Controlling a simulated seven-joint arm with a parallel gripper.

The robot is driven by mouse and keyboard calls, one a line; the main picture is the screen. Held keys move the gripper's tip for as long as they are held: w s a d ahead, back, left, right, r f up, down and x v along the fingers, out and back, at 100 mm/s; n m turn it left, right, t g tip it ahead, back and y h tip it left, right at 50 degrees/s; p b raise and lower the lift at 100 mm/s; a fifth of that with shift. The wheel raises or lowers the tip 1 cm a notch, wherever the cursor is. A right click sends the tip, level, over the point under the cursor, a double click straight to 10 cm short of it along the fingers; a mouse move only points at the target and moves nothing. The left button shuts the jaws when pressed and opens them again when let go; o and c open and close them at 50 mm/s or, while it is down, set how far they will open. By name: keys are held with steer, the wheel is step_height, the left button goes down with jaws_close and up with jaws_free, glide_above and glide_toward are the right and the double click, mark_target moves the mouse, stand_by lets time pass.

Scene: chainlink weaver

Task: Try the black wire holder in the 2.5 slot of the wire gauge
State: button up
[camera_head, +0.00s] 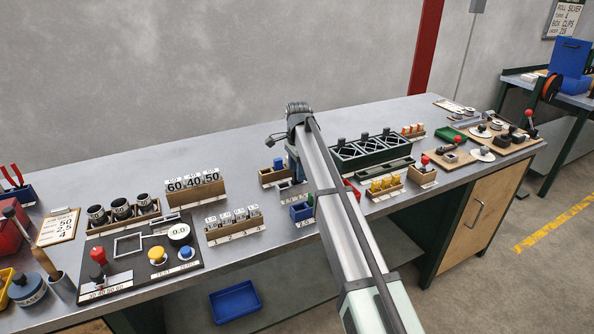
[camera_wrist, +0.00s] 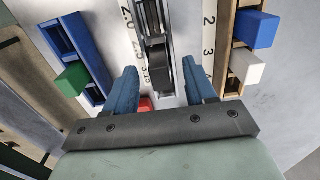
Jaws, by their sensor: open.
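My gripper (camera_wrist: 160,68) is open, its two blue fingers apart on either side of a dark upright piece (camera_wrist: 158,35). The gap on both sides of that piece shows no clear contact. I cannot tell whether it is the black wire holder or part of the gauge. A pale plate (camera_wrist: 126,42) marked 2.0, 2.5 and 3.15, apparently the wire gauge, lies beside the left finger in the wrist view. The 2.5 slot itself is not clearly visible. In the head view my arm hides most of the gripper and what is below it.
A wooden rack with blue (camera_wrist: 256,30) and white (camera_wrist: 246,67) blocks stands close on the right. A blue tray with a green block (camera_wrist: 72,79) is on the left. A dark green rack (camera_head: 372,152) and a 60/40/50 block (camera_head: 194,187) stand nearby on the bench.

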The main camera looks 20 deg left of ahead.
step_height(320, 180, up, 13)
steer(key=shift+r, duration=0.2)
stand_by(0.3)
steer(key=shift+s+d, duration=0.1)
steer(key=s+d+f+n+g+y, duration=0.2)
steer(key=s+d+f+g+y, duration=0.15)
steer(key=s+d+f, duration=1.85)
steer(key=s+d+f+n+g+h, duration=0.1)
steer(key=s+d+f, duration=0.35)
steer(key=f, duration=0.45)
steer(key=s+d+f+n+h, duration=0.1)
steer(key=s+d+f, duration=0.2)
steer(key=d+f, duration=0.5)
steer(key=s+d+f+n+g, duration=0.1)
steer(key=s+d+f, duration=0.25)
steer(key=f, duration=0.75)
steer(key=s+d+f+n+h, duration=0.1)
steer(key=s+d+f, duration=0.3)
steer(key=s+f, duration=0.4)
steer(key=s+d+f+n+g, duration=0.1)
steer(key=s+d+f+n, duration=0.2)
steer(key=s, duration=1.1)
step_height(320, 180, down, 5)
steer(key=shift+s+d+f+h, duration=0.1)
steer(key=shift+s+d+h, duration=0.25)
steer(key=shift+d, duration=0.7)
